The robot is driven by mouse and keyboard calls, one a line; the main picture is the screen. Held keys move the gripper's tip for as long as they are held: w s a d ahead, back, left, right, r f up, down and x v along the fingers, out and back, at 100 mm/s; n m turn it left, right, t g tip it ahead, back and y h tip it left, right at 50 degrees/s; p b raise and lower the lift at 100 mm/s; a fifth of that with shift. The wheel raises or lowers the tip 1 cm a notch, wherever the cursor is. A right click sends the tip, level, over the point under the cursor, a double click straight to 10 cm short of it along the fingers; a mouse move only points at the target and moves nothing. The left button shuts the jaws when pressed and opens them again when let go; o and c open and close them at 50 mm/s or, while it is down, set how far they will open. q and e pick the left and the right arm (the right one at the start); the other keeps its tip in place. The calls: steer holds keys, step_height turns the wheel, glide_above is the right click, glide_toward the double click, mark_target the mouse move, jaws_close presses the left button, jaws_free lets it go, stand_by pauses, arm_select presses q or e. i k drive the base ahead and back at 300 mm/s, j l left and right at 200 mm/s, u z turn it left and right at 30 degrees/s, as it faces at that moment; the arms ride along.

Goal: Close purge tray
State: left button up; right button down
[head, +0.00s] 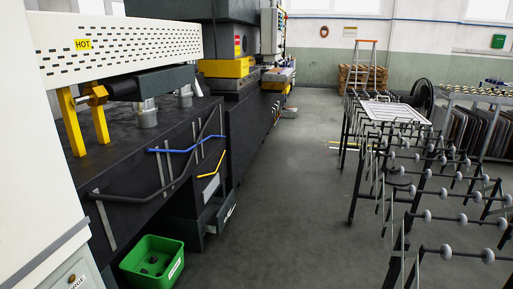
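No part labelled clearly as the purge tray can be read. A dark drawer-like tray (217,214) sticks out low from the black machine base, with a light label on its front, and looks pulled out. At the lower left edge, a pale panel (78,272) carries a round knob and partly cut-off lettering that seems to end in "RGE". Neither of my grippers is in view.
A green bin (152,262) stands on the floor beside the machine base. A white perforated guard (120,48) with a yellow "HOT" label is above left. Roller racks (400,170) stand at right. The grey floor (285,200) between is clear.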

mark_target(208, 208)
steer(key=i, duration=1.1)
steer(key=i+l+u, duration=0.1)
steer(key=i, duration=0.95)
